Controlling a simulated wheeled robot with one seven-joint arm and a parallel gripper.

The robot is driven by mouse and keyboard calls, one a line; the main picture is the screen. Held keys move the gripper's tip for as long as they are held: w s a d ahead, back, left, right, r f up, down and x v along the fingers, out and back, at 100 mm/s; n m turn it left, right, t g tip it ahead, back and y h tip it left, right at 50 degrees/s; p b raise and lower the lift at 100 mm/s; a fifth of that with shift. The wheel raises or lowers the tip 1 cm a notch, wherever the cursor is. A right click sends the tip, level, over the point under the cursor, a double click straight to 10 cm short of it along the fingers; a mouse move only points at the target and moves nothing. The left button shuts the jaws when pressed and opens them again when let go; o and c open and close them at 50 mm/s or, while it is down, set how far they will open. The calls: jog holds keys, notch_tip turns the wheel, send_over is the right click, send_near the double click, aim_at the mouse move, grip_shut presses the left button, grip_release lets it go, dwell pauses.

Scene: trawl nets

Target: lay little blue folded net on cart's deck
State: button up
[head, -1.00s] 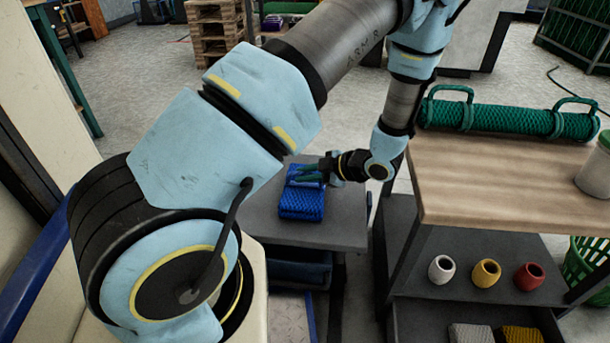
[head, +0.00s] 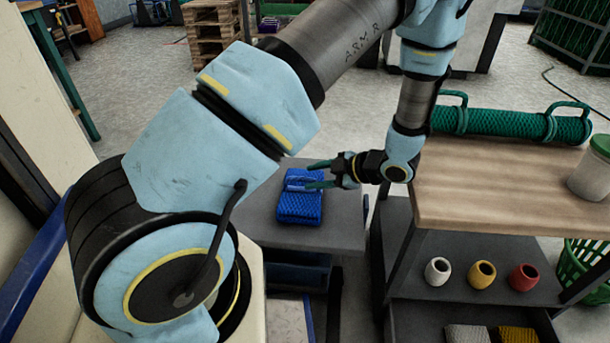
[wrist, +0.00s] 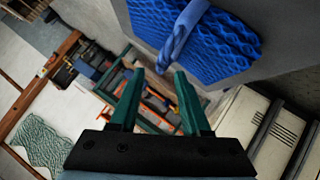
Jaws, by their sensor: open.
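The little blue folded net (head: 300,205) lies on the grey deck of the cart (head: 345,215) in the head view. It is a flat folded bundle with a raised blue band across it. It also shows at the top of the wrist view (wrist: 215,50). My gripper (head: 315,177) is beside the net's right side, with its green fingers pointing left toward the band. In the wrist view the fingers (wrist: 155,88) are spread apart with nothing between them, and the net lies beyond their tips.
A wooden-topped bench (head: 500,190) stands to the right, with a rolled green net (head: 515,124) and a lidded tub (head: 592,170) on it. White, yellow and red pots (head: 481,273) stand on its lower shelf. The deck around the net is bare.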

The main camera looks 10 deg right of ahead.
jog(key=shift+v, duration=1.2)
jog(key=w+a+r+m+h, duration=0.1)
jog(key=w+r+m+h, duration=0.8)
jog(key=w, duration=0.1)
jog(key=s+a+r+m+g, duration=0.2)
jog(key=s+a+r+m, duration=0.1)
jog(key=s+a+m, duration=0.2)
jog(key=s+a+r+m+g, duration=0.3)
jog(key=s+a+r+m, duration=0.1)
jog(key=s+a, duration=0.6)
jog(key=a+m, duration=0.1)
jog(key=a, duration=0.2)
jog(key=shift+g, duration=0.3)
jog(key=shift+s+r, duration=0.1)
jog(key=shift+s, duration=0.05)
